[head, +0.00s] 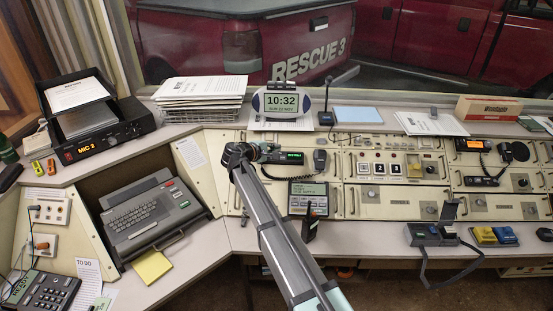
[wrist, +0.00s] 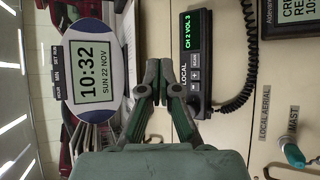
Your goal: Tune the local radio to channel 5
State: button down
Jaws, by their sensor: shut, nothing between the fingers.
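The local radio (wrist: 192,50) is a black unit labelled LOCAL, with a green display reading CH 2 VOL 3. Small buttons, including plus and minus, sit beside its display. In the head view the local radio (head: 291,157) is mounted on the console's upper panel, with a handset on a coiled cord at its right. My gripper (wrist: 162,70) is shut and empty. In the wrist view its fingertips are just left of the radio's face; I cannot tell the exact gap. In the head view my gripper (head: 247,152) is left of the radio, which my arm partly hides.
An oval clock (head: 282,103) reading 10:32 stands above the radio, left of the fingers in the wrist view. A stack of papers (head: 200,92) lies behind. A small screen unit (head: 308,192) is below the radio. A teal knob (wrist: 293,154) sits near labels LOCAL AERIAL and MAST.

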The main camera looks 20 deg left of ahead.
jog(key=shift+w+a+f+b, duration=0.35)
jog(key=shift+w+f, duration=0.35)
jog(key=shift+f, duration=0.45)
jog(key=shift+w+a+f+b, duration=0.1)
jog(key=shift+w+f+b, duration=0.5)
jog(key=shift+f, duration=0.5)
jog(key=shift+w+a+f+b, duration=0.25)
jog(key=shift+w+f, duration=0.55)
jog(key=shift+f, duration=0.35)
jog(key=shift+f, duration=0.1)
jog(key=shift+w+f+b, duration=0.2)
jog(key=shift+f+b, duration=0.05)
jog(key=shift+b, duration=0.15)
jog(key=shift+w+a+f, duration=0.1)
jog(key=shift+w+f, duration=0.05)
jog(key=shift+f, duration=0.1)
jog(key=shift+r, duration=0.15)
jog(key=shift+s+r, duration=0.4)
jog(key=shift+r, duration=0.05)
jog(key=shift+s+d+r+p, duration=0.1)
jog(key=shift+s+d+r, duration=0.1)
jog(key=shift+s+r, duration=0.35)
jog(key=shift+s+d+r+p, duration=0.15)
jog(key=shift+s+r, duration=0.15)
jog(key=shift+r, duration=0.55)
jog(key=shift+s+d+r+p, duration=0.1)
jog(key=shift+s+d+r, duration=0.1)
jog(key=shift+s+r, duration=0.35)
